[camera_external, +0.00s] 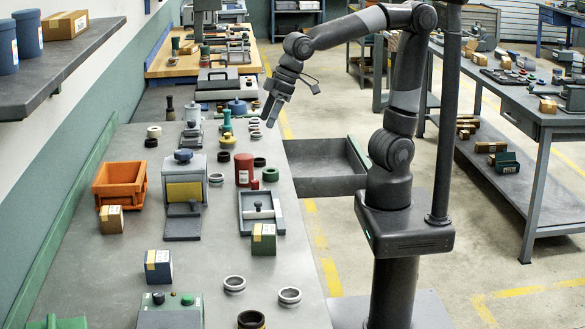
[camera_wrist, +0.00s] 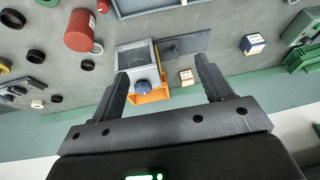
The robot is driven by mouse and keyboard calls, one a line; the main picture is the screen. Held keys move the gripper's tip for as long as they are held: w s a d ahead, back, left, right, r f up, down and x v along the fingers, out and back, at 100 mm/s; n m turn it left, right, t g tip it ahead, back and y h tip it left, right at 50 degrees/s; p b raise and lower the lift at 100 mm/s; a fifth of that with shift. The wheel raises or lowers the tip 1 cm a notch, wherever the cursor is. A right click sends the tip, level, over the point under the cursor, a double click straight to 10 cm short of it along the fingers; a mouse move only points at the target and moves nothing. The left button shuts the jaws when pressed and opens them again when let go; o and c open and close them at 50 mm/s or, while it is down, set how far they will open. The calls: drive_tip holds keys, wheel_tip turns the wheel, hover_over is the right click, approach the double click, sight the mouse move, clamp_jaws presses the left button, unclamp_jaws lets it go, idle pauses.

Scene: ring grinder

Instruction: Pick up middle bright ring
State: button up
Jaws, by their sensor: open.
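Several bright metal rings lie on the grey bench. Two are at the near end, one ring (camera_external: 234,283) and another (camera_external: 289,296) to its right. A smaller bright ring (camera_external: 216,178) lies beside the grey machine. More small rings, one of them pale (camera_external: 256,134), lie near the gripper. I cannot tell which is the middle one. My gripper (camera_external: 271,109) is above the bench's right edge, apart from all rings. In the wrist view its two fingers (camera_wrist: 163,70) are spread and empty, with the grey machine between them; a pale ring (camera_wrist: 97,48) shows left of that machine.
Dark rings (camera_external: 259,162) lie among the bright ones. A red cylinder (camera_external: 244,169), a grey machine (camera_external: 184,186), an orange bin (camera_external: 121,184) and boxes (camera_external: 264,239) stand on the bench (camera_external: 200,250). An open drawer (camera_external: 325,186) juts out at the right.

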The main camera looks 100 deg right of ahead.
drive_tip(key=w+a+f, duration=0.2)
drive_tip(key=w+a, duration=0.4)
drive_tip(key=a, duration=0.5)
drive_tip(key=n, duration=0.3)
approach(236, 277)
drive_tip(key=x, duration=0.3)
drive_tip(key=a+x, duration=0.1)
drive_tip(key=x, duration=0.2)
drive_tip(key=a+x, duration=0.1)
drive_tip(key=x, duration=0.2)
drive_tip(key=shift+w+r, duration=0.15)
drive_tip(key=shift+c, duration=0.3)
drive_tip(key=c, duration=1.1)
